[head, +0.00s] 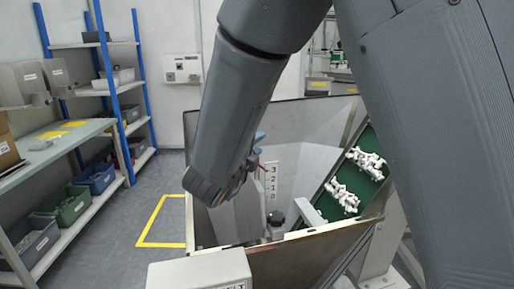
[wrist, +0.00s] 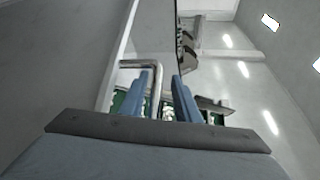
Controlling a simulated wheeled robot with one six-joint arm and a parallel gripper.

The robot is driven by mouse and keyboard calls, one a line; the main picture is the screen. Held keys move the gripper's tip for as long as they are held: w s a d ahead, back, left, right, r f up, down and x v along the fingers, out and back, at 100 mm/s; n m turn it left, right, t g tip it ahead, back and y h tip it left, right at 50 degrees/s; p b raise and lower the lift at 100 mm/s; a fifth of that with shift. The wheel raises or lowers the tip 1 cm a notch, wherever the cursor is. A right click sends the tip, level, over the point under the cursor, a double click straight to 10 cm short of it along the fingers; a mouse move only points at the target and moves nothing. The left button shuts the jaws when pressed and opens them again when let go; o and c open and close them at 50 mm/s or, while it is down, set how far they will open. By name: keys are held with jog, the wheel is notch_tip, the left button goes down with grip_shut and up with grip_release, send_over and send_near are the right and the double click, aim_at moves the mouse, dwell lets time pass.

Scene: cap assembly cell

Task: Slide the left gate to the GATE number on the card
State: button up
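The scale plate (head: 271,182) with black numbers stands inside the hopper in the head view, with a small red pointer (head: 262,168) near its top. A pale upright panel (head: 248,213), perhaps the left gate, stands below it; my arm hides part of this area. My gripper (head: 258,138) is mostly hidden behind my arm, with a blue finger showing. In the wrist view my gripper (wrist: 160,97) has its two blue fingers apart. A bent metal handle (wrist: 157,78) shows between them, apart from the right finger; contact is unclear. I cannot make out a card with a GATE number.
The hopper's metal rim (head: 300,233) surrounds the work area. A green belt (head: 325,205) with white parts runs up at the right. A black knob (head: 276,217) stands low inside. A white box (head: 200,272) is in front. Shelving (head: 110,85) stands left, beyond open floor.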

jog(key=shift+f, duration=0.1)
jog(key=b+v, duration=0.1)
jog(key=v, duration=0.6)
jog(key=shift+s+a+b, duration=0.2)
jog(key=shift+s+b, duration=0.15)
